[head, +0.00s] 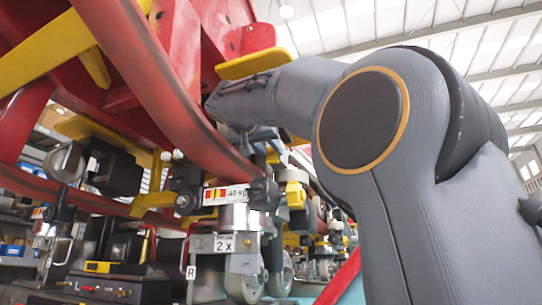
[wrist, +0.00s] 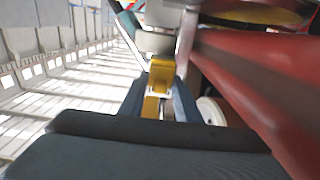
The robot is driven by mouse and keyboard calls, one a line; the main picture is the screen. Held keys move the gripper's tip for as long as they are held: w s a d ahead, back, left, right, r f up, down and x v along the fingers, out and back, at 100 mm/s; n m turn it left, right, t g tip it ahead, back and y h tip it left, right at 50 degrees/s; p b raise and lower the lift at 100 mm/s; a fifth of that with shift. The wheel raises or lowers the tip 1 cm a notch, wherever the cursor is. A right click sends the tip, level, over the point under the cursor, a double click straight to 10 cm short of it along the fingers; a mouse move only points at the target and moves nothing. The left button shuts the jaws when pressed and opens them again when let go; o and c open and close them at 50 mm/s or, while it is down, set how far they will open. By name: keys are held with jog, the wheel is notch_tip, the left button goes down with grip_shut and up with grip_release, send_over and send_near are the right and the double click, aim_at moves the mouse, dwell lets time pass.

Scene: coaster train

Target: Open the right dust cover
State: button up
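A yellow block-like part (wrist: 162,76) shows ahead of my gripper (wrist: 159,88) in the wrist view. The two blue-grey fingers stand apart on either side of the line to this part, and I see no clear contact. Whether it is the right dust cover I cannot tell.
The curved red rail (head: 163,88) runs close beside my wrist; a red beam (wrist: 265,80) also fills the right of the wrist view. Below are metal wheels (head: 244,279) and a dark control box (head: 102,288) with buttons. A small "R" tag (head: 191,272) hangs nearby.

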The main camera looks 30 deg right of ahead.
jog(key=c, duration=0.5)
jog(key=shift+f, duration=0.15)
jog(key=shift+a+f+b, duration=0.15)
jog(key=shift+f+b, duration=0.15)
jog(key=shift+b, duration=0.35)
jog(key=shift+s+a+f, duration=0.1)
jog(key=shift+s+f, duration=0.05)
